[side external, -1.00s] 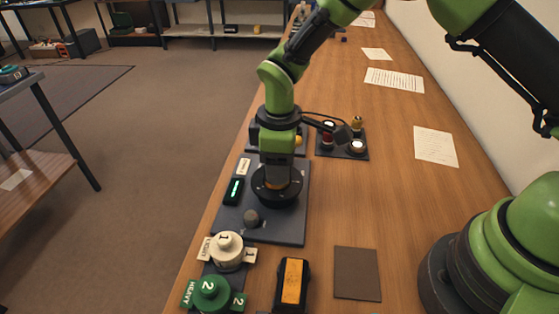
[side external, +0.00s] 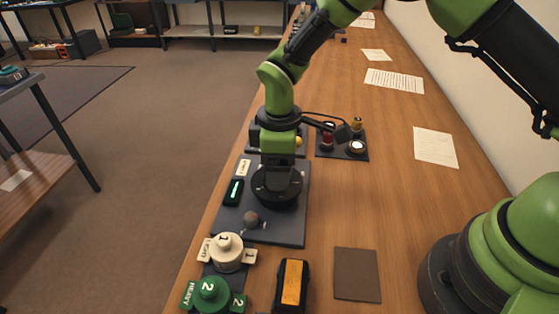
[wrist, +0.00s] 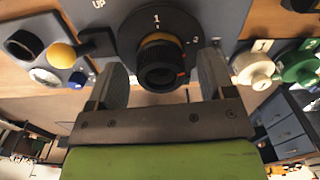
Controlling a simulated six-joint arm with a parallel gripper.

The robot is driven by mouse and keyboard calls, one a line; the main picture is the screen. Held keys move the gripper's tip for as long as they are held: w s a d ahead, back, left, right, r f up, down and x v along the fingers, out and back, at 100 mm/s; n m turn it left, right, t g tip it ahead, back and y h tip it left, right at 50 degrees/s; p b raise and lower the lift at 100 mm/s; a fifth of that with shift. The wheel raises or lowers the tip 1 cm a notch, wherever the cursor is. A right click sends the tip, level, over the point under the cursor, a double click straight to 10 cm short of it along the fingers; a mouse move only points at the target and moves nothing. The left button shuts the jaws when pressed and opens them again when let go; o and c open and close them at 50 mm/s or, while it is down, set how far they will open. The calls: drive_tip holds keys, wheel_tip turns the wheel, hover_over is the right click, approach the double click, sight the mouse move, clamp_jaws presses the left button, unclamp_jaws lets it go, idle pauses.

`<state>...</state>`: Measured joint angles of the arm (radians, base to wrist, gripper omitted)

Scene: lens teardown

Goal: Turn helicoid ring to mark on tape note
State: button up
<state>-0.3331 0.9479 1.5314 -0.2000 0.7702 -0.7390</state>
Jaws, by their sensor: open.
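The helicoid ring is part of a round dark lens unit (side external: 290,200) standing on a grey plate (side external: 288,233). In the wrist view it shows as a black ribbed ring (wrist: 160,68) with a small red mark, in front of an orange-yellow band and a wider black dial marked 1 and 2. My gripper (wrist: 162,90) is open, with one finger on each side of the ribbed ring; gaps show beside it, and contact cannot be told. In the side view my gripper hides part of the unit. A cream label (side external: 244,168), possibly the tape note, lies on the plate; its writing is unreadable.
White (side external: 227,250) and green (side external: 211,292) numbered knobs stand in front. The bench right of the plate is mostly clear.

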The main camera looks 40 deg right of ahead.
wheel_tip(320, 180, up, 10)
idle(0.5)
drive_tip(key=s+d+r+m+t+y, duration=0.1)
drive_tip(key=s+d+r+m+t, duration=0.1)
drive_tip(key=s+d+r+m, duration=0.4)
drive_tip(key=s+d+r+m+t+y, duration=0.1)
drive_tip(key=s+d+r+m+t, duration=0.15)
drive_tip(key=s+r, duration=0.55)
drive_tip(key=s+m+t, duration=0.2)
drive_tip(key=s+m, duration=0.3)
drive_tip(key=s, duration=0.1)
drive_tip(key=shift+s+d+t, duration=0.2)
drive_tip(key=shift+d+t, duration=0.15)
drive_tip(key=shift+d, duration=0.05)
